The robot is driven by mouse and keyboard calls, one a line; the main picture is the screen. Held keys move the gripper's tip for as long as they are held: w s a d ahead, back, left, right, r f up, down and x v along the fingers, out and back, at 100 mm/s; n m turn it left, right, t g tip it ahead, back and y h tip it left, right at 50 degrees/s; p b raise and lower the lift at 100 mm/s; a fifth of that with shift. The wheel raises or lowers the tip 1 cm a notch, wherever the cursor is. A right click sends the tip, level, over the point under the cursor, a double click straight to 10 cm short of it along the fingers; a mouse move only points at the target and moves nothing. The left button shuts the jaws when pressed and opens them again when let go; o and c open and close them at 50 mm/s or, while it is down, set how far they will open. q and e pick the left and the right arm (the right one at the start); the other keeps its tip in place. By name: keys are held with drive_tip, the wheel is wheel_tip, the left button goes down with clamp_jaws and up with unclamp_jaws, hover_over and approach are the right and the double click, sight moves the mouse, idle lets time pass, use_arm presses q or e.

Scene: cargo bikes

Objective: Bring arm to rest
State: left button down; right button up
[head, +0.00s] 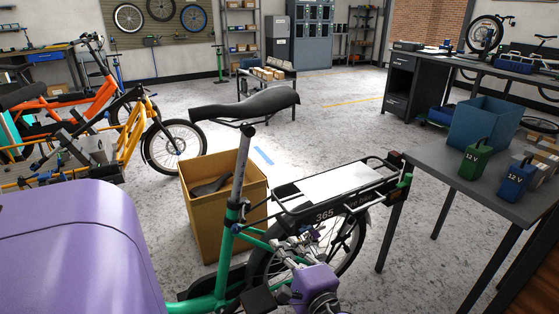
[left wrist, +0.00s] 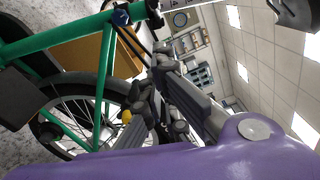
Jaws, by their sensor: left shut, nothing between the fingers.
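My left gripper (head: 292,243) is shut and empty in the head view. It is in front of the rear wheel of the green bike (head: 220,262), below the bike's rear rack (head: 335,190). Whether it touches the bike I cannot tell. In the left wrist view, the gripper's dark fingers stand out past my purple wrist shell, with the green frame (left wrist: 55,43) and rear wheel to their left. My right gripper is not in view.
A cardboard box (head: 225,215) stands behind the green bike. A black saddle (head: 245,104) rises on its post. A grey table (head: 455,180) at the right holds a blue bin (head: 484,125), a green battery (head: 475,160) and a blue battery (head: 517,178). Open floor lies beyond.

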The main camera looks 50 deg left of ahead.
use_arm(q)
drive_tip(key=shift+v, duration=0.95)
